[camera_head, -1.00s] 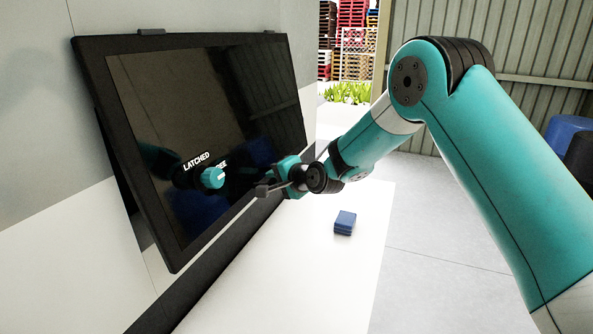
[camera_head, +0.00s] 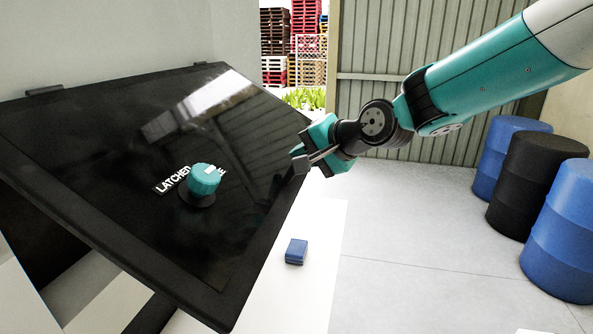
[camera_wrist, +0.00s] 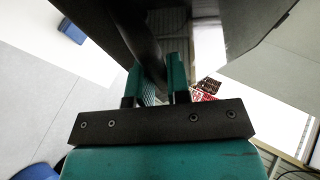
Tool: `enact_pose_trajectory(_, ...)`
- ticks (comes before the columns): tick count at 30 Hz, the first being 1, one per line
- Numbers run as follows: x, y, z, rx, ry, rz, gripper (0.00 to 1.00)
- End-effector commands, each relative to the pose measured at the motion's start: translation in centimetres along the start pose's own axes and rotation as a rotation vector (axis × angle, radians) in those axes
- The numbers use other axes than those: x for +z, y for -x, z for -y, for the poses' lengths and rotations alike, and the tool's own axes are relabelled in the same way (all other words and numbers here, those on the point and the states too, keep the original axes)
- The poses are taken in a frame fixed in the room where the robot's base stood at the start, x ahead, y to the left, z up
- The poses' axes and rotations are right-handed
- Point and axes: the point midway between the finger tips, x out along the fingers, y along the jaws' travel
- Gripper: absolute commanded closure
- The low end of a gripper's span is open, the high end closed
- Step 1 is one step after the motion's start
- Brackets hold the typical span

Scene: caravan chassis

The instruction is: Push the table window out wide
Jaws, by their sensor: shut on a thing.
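The table window (camera_head: 130,175) is a dark pane in a black frame, hinged along its top edge. It is tilted out from the grey wall, with its lower edge swung away. A teal knob (camera_head: 204,180) sits on the pane beside white lettering that starts "LATCHE". My gripper (camera_head: 299,160) is at the window's right edge in the head view. In the wrist view my gripper (camera_wrist: 158,75) has its two teal fingers on either side of the dark frame edge and is shut on it. The fingertips are partly hidden by the frame.
A small blue block (camera_head: 296,251) lies on the white surface (camera_head: 310,300) below the window. Blue and black barrels (camera_head: 537,185) stand at the right. Pallets (camera_head: 293,45) are stacked far behind. The grey floor between is clear.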

Motion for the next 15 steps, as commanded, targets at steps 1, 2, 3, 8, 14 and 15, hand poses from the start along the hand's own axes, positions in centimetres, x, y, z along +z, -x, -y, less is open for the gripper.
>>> enact_pose_trajectory(1,-0.3,0.8,1.0,-0.008,-0.001,-0.001,1.0)
enact_pose_trajectory(2,-0.4,1.1,1.3,-0.009,0.0,-0.001,1.0)
enact_pose_trajectory(3,-0.6,1.4,1.6,-0.01,0.0,-0.001,1.0)
enact_pose_trajectory(8,-0.9,2.4,2.3,-0.012,0.0,-0.001,1.0)
enact_pose_trajectory(14,-1.1,2.7,2.7,-0.016,0.001,-0.001,1.0)
enact_pose_trajectory(15,-1.1,2.7,2.8,-0.017,0.002,-0.001,1.0)
